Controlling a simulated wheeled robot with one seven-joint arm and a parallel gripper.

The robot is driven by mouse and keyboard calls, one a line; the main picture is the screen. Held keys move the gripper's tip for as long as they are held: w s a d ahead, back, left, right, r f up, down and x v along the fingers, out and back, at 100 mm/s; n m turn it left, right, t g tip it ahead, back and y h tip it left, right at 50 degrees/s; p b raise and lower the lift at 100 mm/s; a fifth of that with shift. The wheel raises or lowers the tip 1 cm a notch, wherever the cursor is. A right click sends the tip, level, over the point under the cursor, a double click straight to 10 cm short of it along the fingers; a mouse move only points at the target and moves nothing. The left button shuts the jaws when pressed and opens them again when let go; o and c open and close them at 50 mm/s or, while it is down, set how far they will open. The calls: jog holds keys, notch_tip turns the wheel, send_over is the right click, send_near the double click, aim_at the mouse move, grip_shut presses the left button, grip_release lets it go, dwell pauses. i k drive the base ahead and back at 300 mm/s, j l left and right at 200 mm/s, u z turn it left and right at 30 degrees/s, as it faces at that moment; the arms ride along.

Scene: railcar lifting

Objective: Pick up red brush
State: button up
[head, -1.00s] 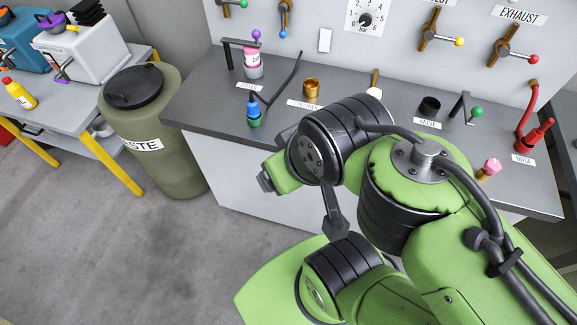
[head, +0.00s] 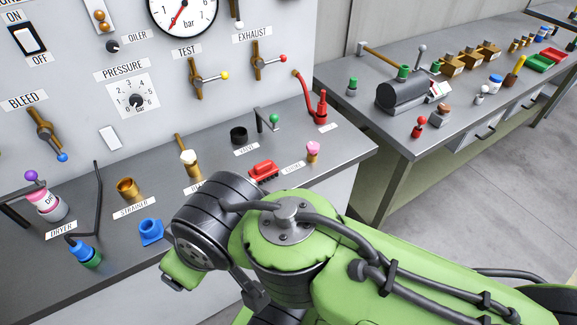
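A low red block-like object (head: 263,170) lies on the grey bench, between the black round valve part and the pink-topped piece. It may be the red brush, but bristles cannot be made out. On the right bench a small red piece with a dark base (head: 418,127) stands upright; I cannot tell what it is. My green and black arm crosses the lower middle of the head view, in front of the bench's front edge. My gripper's fingers cannot be made out.
A blue fitting (head: 150,231), brass strainer (head: 128,190), red hose nozzle (head: 321,106) and pink-topped piece (head: 312,152) stand on the near bench below the gauge panel. The right bench holds a dark cylinder (head: 400,96) and a red tray (head: 553,54). Floor is open at right.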

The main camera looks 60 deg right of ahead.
aim_at(265, 171)
jog(key=k+l+z, duration=0.1)
jog(key=z, duration=1.4)
